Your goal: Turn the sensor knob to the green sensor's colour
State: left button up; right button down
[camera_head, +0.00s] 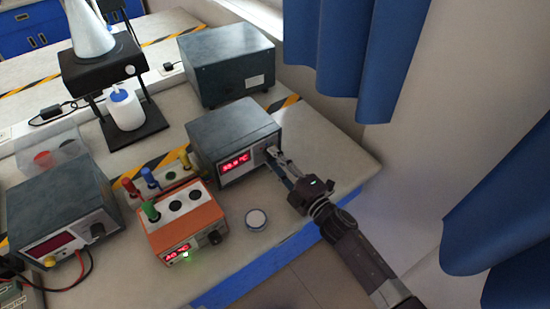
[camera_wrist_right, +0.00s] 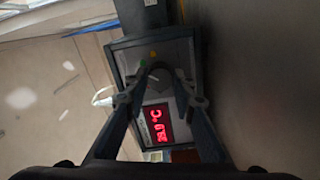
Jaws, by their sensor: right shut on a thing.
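A grey box with a red lit temperature display (camera_head: 236,163) stands near the middle of the bench. My right gripper (camera_head: 272,156) is at the right side of its front and is shut on the knob there. In the right wrist view the knob (camera_wrist_right: 160,76) sits between the fingertips, partly covered by them. Small yellow and green marks (camera_wrist_right: 152,54) show beside it; where the knob points is unclear. The green sensor (camera_head: 151,211) stands upright at the orange box (camera_head: 185,232), near red (camera_head: 129,187), blue (camera_head: 149,178) and yellow (camera_head: 184,160) ones. My left gripper is out of view.
A small round white-topped dish (camera_head: 256,219) lies in front of the grey box. Another grey box (camera_head: 227,65) stands behind. A power supply (camera_head: 65,215) is at the left, a black stand (camera_head: 130,125) farther back. Blue curtains (camera_head: 365,45) hang at the right.

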jog(key=shift+d+m, duration=0.1)
jog(key=shift+m, duration=0.5)
jog(key=c, duration=1.6)
grip_release()
jog(key=shift+s, duration=0.1)
jog(key=v, duration=1.2)
